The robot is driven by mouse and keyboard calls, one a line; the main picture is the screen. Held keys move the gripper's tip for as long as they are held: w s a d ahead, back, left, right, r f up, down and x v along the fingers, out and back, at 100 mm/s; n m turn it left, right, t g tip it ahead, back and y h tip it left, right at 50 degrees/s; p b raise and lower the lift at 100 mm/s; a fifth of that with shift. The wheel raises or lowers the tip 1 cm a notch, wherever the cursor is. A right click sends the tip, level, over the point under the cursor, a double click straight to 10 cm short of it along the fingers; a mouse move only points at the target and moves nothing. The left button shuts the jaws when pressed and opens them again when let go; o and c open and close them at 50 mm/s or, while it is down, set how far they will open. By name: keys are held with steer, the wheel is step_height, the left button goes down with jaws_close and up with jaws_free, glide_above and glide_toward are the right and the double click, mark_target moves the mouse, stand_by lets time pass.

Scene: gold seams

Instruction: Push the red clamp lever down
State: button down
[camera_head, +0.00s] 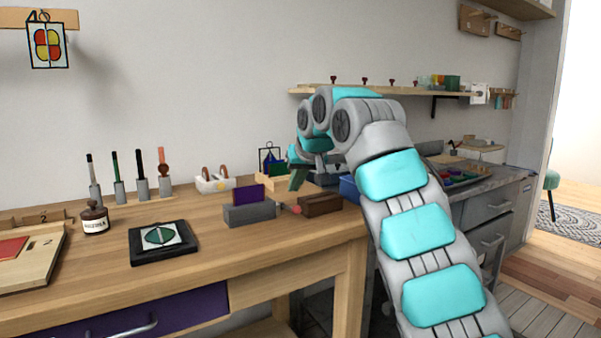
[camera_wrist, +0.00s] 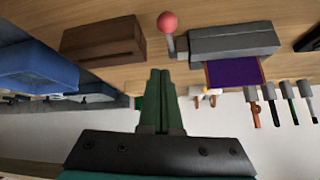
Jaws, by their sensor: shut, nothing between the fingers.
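The clamp is a grey block (camera_head: 250,214) on the wooden bench, with a purple plate (camera_head: 250,195) standing at it. Its lever ends in a red ball knob (camera_wrist: 168,22) on a short grey rod, at the block's end; the red lever (camera_head: 295,209) looks small in the head view, and I cannot tell its exact angle. The grey block (camera_wrist: 232,43) also shows in the wrist view. My gripper (camera_head: 296,181) is above and behind the lever. Its green fingers (camera_wrist: 160,74) are shut and empty, apart from the knob in the wrist view.
A brown grooved block (camera_head: 321,204) stands just right of the lever, and a blue bin (camera_wrist: 38,66) lies beyond it. A white holder (camera_head: 214,182) and upright tools (camera_head: 140,178) stand at the back. A dark tile (camera_head: 162,242) and jar (camera_head: 94,218) are left. The bench front is clear.

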steer(key=shift+x, duration=1)
steer(key=shift+s+d+f+b, duration=0.25)
steer(key=shift+s+d+b, duration=0.15)
steer(key=shift+s+b, duration=0.4)
steer(key=shift+s+d+f+b, duration=0.1)
steer(key=shift+s+f+b, duration=0.05)
steer(key=shift+s+b, duration=0.35)
steer(key=shift+s+d+f+b, duration=0.15)
steer(key=shift+s+b, duration=0.1)
steer(key=shift+s, duration=0.35)
